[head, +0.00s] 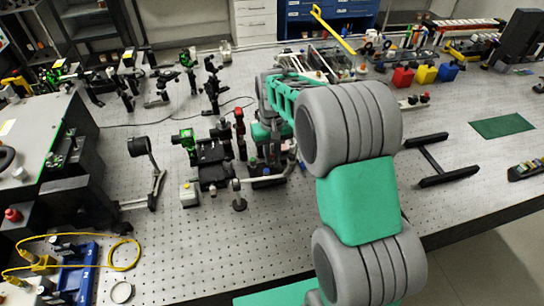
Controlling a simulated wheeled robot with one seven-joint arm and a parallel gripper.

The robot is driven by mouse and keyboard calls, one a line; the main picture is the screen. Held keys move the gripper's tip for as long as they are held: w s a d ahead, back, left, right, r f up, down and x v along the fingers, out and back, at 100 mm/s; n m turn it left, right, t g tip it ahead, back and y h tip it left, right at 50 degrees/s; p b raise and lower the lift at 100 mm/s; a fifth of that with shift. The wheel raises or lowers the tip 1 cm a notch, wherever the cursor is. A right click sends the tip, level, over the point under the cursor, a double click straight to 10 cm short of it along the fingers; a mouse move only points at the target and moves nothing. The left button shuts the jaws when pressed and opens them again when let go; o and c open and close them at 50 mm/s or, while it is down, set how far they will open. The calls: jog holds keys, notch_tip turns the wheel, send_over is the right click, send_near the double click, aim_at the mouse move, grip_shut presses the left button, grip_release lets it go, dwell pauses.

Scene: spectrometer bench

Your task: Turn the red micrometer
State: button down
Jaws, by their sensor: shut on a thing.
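My gripper (266,145) reaches down over a dark optical stage assembly (268,178) near the middle of the bench. It is shut on a small part there, which I take to be the red micrometer. My own arm and wrist cover most of the grasp. The micrometer cannot be made out clearly, nor can how far it is turned.
A red-topped post (239,118) stands close left of my gripper. A black stage with green-lit optics (208,155) is further left. Red, yellow and blue bins (425,75) stand at the back right. A black H-shaped frame (432,160) lies right of my arm.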

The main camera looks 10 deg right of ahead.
aim_at(272, 156)
jog(key=n+b, duration=0.1)
jog(key=n, duration=0.4)
jog(key=shift+n, duration=0.3)
jog(key=n+b, duration=0.1)
jog(key=n, duration=0.4)
jog(key=shift+r+n, duration=0.1)
jog(key=shift+n, duration=0.2)
jog(key=c, duration=1.3)
grip_release()
jog(key=shift+c, duration=0.2)
notch_tip(272, 156, up, 8)
jog(key=shift+f+b, duration=0.1)
jog(key=shift+b, duration=0.6)
